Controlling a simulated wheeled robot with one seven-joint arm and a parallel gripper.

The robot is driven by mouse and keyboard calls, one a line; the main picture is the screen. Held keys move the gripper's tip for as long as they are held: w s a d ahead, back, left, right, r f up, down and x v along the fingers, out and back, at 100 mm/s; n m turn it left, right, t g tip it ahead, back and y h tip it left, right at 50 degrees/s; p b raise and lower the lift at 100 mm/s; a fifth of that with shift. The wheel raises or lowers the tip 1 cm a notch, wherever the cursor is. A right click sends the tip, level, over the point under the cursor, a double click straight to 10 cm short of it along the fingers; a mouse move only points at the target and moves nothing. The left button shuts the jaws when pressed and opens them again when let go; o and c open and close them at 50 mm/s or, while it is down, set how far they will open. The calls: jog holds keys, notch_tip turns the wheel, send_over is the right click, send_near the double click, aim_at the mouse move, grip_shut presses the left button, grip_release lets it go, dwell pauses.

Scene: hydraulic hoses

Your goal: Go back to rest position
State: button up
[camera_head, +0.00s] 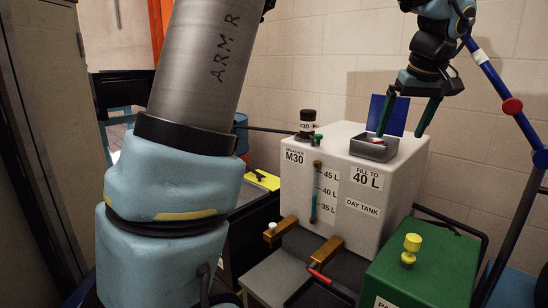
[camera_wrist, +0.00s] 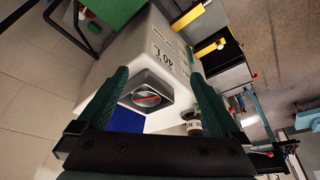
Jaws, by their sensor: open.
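My gripper (camera_head: 401,131) is open over the top of the white day tank (camera_head: 335,185), in the upper right of the head view. Its two green fingers stand apart on either side of the tank's square grey filler neck (camera_head: 374,148). In the wrist view, my gripper (camera_wrist: 160,75) has nothing between its fingers, and the filler neck (camera_wrist: 147,92) with a red mark inside lies beyond them. Whether the fingertips touch the neck I cannot tell. A blue flap (camera_head: 389,114) stands upright behind the neck.
A green box (camera_head: 425,265) with a yellow knob (camera_head: 411,246) is at front right. Brass valves (camera_head: 327,250) stick out in front. A blue pole (camera_head: 500,90) with a red joint is at right.

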jog(key=a+f+m+g, duration=0.1)
jog(key=a+f, duration=0.5)
jog(key=a, duration=0.4)
jog(key=a+f+g, duration=0.1)
jog(key=a+f, duration=0.5)
jog(key=a, duration=0.5)
jog(key=s+a+f, duration=0.3)
jog(key=a+f, duration=0.1)
jog(key=a, duration=0.3)
jog(key=s+a+f, duration=0.4)
jog(key=a, duration=0.2)
jog(key=shift+s+a+g, duration=0.25)
jog(key=shift+a+g, duration=0.05)
jog(key=shift+a, duration=0.05)
